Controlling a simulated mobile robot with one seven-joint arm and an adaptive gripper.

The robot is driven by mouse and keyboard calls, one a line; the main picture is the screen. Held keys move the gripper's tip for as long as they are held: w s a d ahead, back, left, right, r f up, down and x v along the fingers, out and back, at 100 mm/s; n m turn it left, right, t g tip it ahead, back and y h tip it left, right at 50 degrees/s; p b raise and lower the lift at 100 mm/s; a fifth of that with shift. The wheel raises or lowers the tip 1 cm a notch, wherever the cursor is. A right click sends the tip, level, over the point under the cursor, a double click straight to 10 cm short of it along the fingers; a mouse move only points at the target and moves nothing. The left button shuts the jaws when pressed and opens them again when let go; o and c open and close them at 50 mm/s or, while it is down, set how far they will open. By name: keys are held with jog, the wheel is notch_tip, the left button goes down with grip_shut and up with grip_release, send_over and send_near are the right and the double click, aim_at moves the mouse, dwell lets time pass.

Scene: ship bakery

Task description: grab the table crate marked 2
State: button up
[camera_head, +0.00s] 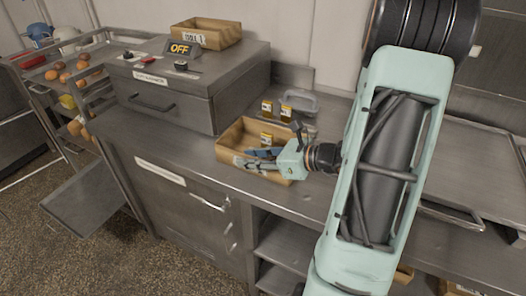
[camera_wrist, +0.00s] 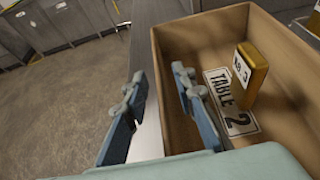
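An open tan crate (camera_head: 226,150) stands on the steel counter, partly hidden by my gripper in the head view. In the wrist view the crate (camera_wrist: 285,35) holds a plate reading "TABLE 2" (camera_wrist: 232,103) and an amber block (camera_wrist: 252,75) with a white label, whose number looks like 3. My gripper (camera_wrist: 160,108) is open, its two blue fingers apart. One finger is outside the crate's left wall in the wrist view and the other is on the inner side, with the wall between them. I cannot tell whether either finger touches it. The gripper (camera_head: 262,153) also shows over the crate's near side in the head view.
Two amber blocks (camera_head: 267,108) and a clear tray (camera_head: 300,101) stand behind the crate. A rack (camera_head: 75,90) with round items stands far left.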

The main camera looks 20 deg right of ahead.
jog(key=shift+c, duration=0.6)
grip_shut()
jog(key=shift+r, duration=0.1)
